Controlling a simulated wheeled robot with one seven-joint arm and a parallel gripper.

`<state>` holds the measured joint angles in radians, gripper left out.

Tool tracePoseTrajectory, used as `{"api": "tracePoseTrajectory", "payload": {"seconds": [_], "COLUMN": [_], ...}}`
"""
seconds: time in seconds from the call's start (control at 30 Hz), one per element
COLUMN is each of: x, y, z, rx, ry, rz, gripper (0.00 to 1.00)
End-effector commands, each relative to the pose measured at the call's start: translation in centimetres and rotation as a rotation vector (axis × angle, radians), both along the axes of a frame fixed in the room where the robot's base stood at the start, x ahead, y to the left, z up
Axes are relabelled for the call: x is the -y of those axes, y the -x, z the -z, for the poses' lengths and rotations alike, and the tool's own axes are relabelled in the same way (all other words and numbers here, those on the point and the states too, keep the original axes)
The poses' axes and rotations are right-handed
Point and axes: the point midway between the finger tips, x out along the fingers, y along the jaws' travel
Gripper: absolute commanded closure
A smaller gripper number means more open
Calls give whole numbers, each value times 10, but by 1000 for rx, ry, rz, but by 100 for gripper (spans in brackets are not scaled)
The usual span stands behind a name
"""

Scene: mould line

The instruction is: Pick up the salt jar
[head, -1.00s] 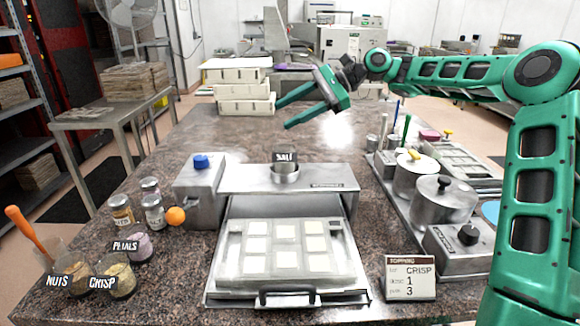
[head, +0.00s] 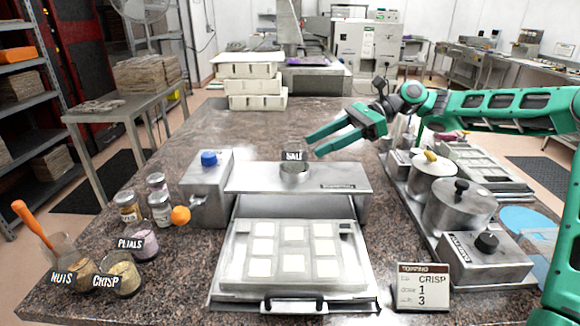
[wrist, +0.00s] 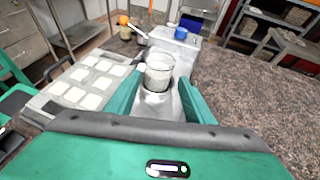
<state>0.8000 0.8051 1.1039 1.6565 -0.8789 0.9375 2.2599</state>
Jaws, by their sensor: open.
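The salt jar (head: 293,156) is a small clear jar with a black SALT label, standing upright in a round metal holder on top of the steel machine (head: 300,178). In the wrist view the jar (wrist: 158,72) shows white contents and stands between and beyond the fingertips. My gripper (head: 311,146) is green and open, just behind and to the right of the jar, with its fingers pointing toward it. In the wrist view my gripper (wrist: 158,88) has one finger on each side of the line to the jar. I see no contact with the jar.
A mould tray (head: 232,270) with white squares sits in front of the machine. A blue-capped box (head: 205,190) stands left of the jar. Pots (head: 458,207) stand on the right. Topping cups and small jars (head: 161,209) are on the left. The counter behind is mostly clear.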

Motion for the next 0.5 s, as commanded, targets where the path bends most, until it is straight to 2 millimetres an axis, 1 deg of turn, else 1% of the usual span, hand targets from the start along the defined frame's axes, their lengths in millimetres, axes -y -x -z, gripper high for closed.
{"api": "tracePoseTrajectory", "payload": {"seconds": [0.3, 0.4, 0.5], "x": [-35, -43, -46], "y": [9, 11, 12], "z": [18, 21, 22], "rx": [0, -1, 1], "ry": [2, 1, 1], "rz": [-3, -2, -1], "gripper": [52, 52, 52]}}
